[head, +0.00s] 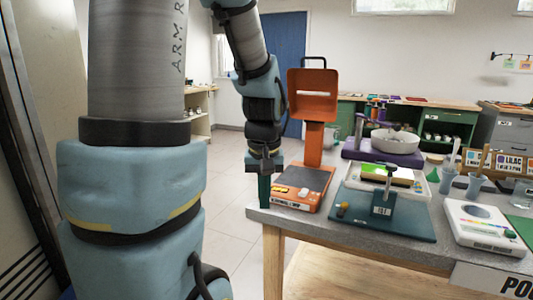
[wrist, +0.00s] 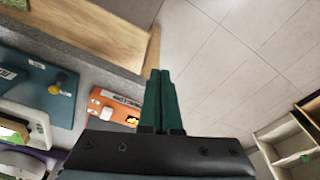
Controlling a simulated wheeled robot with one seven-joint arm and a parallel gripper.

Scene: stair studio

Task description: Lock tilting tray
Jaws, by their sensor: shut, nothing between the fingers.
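My gripper (head: 265,202) points down just off the table's left edge, beside the orange device. Its green fingers are together and empty, as the wrist view (wrist: 161,76) also shows. A teal base (head: 407,226) with an upright post, a dark handle and a small yellow knob (head: 342,209) stands at the table front. Behind it is a white tray (head: 422,189) with a green and yellow panel. I cannot tell which of these is the tilting tray or whether anything is locked. In the wrist view, the teal base (wrist: 35,98) and its yellow knob (wrist: 56,84) lie left of my fingers.
The orange device (head: 314,130), with a tall back, stands nearest my gripper on the grey table (head: 262,213). A purple stand (head: 398,158) with a white bowl, cups (head: 475,185) and a white device (head: 480,222) crowd the rest. Open floor (head: 225,190) lies left of the table.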

